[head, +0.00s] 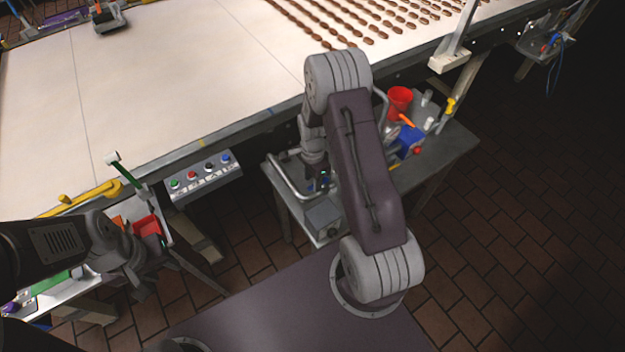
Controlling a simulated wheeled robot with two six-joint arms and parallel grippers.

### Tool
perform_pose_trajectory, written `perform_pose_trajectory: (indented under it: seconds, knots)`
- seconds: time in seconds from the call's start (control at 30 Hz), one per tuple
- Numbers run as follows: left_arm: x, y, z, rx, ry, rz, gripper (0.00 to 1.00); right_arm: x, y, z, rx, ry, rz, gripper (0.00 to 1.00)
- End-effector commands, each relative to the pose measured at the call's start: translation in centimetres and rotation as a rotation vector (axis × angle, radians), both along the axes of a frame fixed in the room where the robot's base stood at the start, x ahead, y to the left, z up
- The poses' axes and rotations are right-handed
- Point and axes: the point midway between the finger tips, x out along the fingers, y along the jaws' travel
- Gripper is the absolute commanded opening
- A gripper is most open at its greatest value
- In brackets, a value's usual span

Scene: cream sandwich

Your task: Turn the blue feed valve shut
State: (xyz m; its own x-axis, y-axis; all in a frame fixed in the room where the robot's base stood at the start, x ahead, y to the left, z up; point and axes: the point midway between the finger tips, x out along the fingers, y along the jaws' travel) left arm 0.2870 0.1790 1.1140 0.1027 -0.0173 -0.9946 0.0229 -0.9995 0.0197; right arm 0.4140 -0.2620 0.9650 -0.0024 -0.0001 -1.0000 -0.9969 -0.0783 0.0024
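A small blue part (323,181), possibly the feed valve, shows at the machine on the low side table, just below my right gripper. My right arm comes down over that machine. Its gripper (316,172) is small and partly hidden by my own arm, so I cannot tell its finger opening or whether it touches the blue part. My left gripper (138,275) is at the lower left, by the side stand with the red bin, far from the blue part. Its fingers are too unclear to read.
A wide cream conveyor (180,85) with rows of brown pieces (370,20) fills the back. A button panel (203,175) hangs at its front edge. The side table (450,150) holds a red cup (400,98) and a blue box (408,140). The brick floor at right is clear.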

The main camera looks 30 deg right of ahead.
Motion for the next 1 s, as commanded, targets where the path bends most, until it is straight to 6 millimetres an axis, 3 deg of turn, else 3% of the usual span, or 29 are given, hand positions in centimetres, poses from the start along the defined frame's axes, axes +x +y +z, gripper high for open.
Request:
perform_pose_trajectory:
  seconds: [0.17,0.4,0.53,0.57,1.0]
  knots:
    - [0.0,0.0,0.4,0.000,0.000,0.000,0.36,0.0,0.0,-1.5,0.000,-0.001,0.000,0.38]
    - [0.0,0.0,0.4,0.000,0.000,0.000,0.36,0.1,0.0,-1.7,-0.001,-0.002,0.000,0.38]
    - [0.0,0.0,0.4,0.000,0.000,0.000,0.36,0.1,0.0,-1.7,-0.001,-0.002,0.000,0.02]
    - [0.0,0.0,0.4,0.000,0.000,0.000,0.36,0.1,0.0,-1.7,-0.001,-0.002,0.000,0.00]
    - [0.0,0.0,0.2,0.000,0.000,0.000,0.36,-0.3,-0.1,-1.6,-0.001,-0.002,0.074,0.00]
